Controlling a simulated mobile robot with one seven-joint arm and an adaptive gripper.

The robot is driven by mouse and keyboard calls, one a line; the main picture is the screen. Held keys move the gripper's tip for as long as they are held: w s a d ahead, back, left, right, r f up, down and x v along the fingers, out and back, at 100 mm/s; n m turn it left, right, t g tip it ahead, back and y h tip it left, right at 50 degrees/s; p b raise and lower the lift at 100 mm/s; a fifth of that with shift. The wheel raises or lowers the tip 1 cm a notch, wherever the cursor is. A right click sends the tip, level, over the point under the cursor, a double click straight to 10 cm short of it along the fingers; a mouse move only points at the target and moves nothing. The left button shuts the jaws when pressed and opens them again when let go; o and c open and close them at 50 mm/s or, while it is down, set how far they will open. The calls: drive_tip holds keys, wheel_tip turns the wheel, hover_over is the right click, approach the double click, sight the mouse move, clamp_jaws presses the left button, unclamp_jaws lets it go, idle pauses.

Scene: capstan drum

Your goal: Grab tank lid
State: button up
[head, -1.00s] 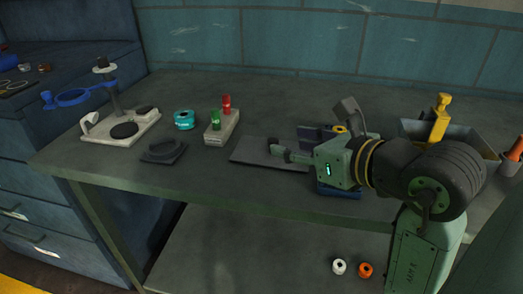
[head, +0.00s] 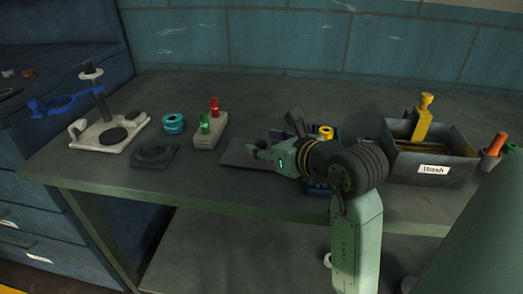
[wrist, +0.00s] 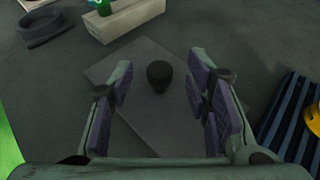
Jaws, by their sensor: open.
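The tank lid appears to be the flat grey rectangular plate (head: 236,154) with a black knob, lying on the bench. In the wrist view the plate (wrist: 150,120) sits below my gripper, and its round black knob (wrist: 159,75) shows between the fingers, towards their tips. My gripper (wrist: 160,80) is open, with purple-grey pads on both sides of the knob in the picture. I see no contact, and the height gap is hard to judge. In the head view my gripper (head: 261,149) is over the plate's right part and partly hides it.
A blue ribbed rack (wrist: 290,115) with a yellow item is close on the right. A grey block (head: 209,131) with red and green pegs stands behind left. A dark ring base (head: 155,155), teal spool (head: 173,123) and white stand (head: 110,140) are left. The Wash bin (head: 432,165) is right.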

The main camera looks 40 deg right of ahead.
drive_tip(key=shift+c, duration=0.4)
clamp_jaws()
